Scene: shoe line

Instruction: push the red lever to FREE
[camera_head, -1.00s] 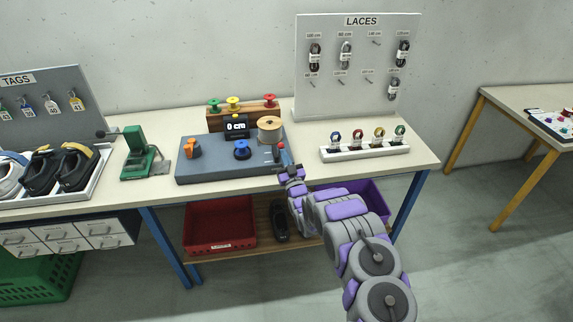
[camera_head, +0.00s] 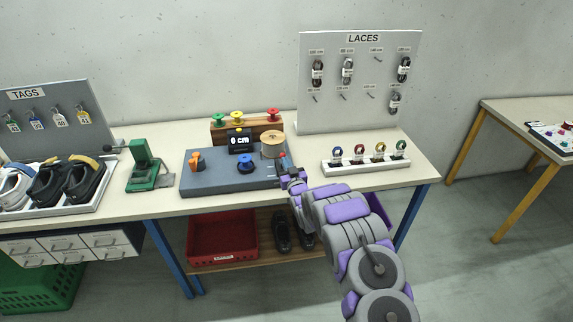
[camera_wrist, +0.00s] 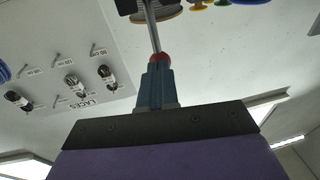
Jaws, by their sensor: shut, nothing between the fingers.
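The red lever shows as a metal rod (camera_wrist: 151,28) with a round red knob (camera_wrist: 159,58) in the wrist view. In the head view the red knob (camera_head: 282,156) is small, at the right end of the grey-blue lace-measuring box (camera_head: 215,180). My gripper (camera_wrist: 156,76) is shut with nothing between its fingers. Its blue fingertips are right at the knob and overlap it in the picture; I cannot tell whether they touch. In the head view my gripper (camera_head: 286,168) is at the box's right end. No FREE marking is readable.
The box carries an orange knob (camera_head: 197,161), a blue knob (camera_head: 246,164), a "0 cm" display (camera_head: 239,142) and a spool (camera_head: 272,146). Right of my arm stands a white rack (camera_head: 351,168) of coiled laces, before the LACES board (camera_head: 361,100). A green press (camera_head: 142,168) stands left.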

